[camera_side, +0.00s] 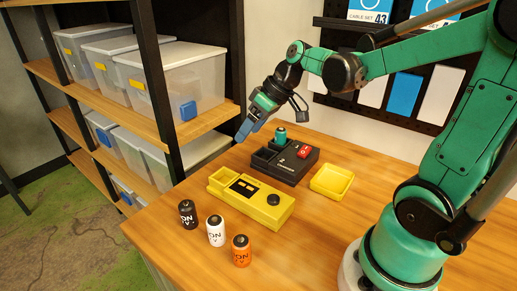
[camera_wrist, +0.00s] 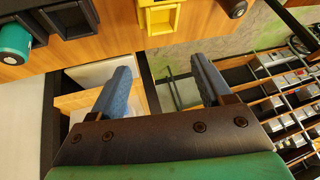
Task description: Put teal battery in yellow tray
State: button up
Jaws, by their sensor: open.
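The teal battery (camera_side: 280,135) stands upright at the back edge of the black device; I cannot tell whether it is in a compartment or just behind. It also shows at the upper left of the wrist view (camera_wrist: 14,42). The small square yellow tray (camera_side: 332,181) lies on the table right of the black device and looks empty. My gripper (camera_side: 243,132) is above the table's far left edge, left of the teal battery and apart from it. In the wrist view its blue fingers (camera_wrist: 160,78) are spread with nothing between them.
The black device (camera_side: 291,163) with a red part sits behind a yellow device (camera_side: 251,201) with an open compartment. A black battery (camera_side: 188,214), a white battery (camera_side: 215,231) and an orange battery (camera_side: 241,251) stand at the front. A shelf with clear bins (camera_side: 185,85) rises at left.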

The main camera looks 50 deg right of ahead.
jog(key=s+a+m+t+h, duration=0.1)
jog(key=s+a+h, duration=0.1)
jog(key=s+a, duration=0.3)
jog(key=shift+a+r+h, duration=0.15)
jog(key=shift+a+h, duration=0.25)
jog(key=shift+a, duration=0.1)
jog(key=shift+s+a+t, duration=0.2)
jog(key=shift+s+t, duration=0.1)
jog(key=shift+c, duration=0.5)
jog(key=shift+s+m, duration=0.1)
jog(key=shift+m, duration=0.2)
jog(key=shift+c, duration=1.3)
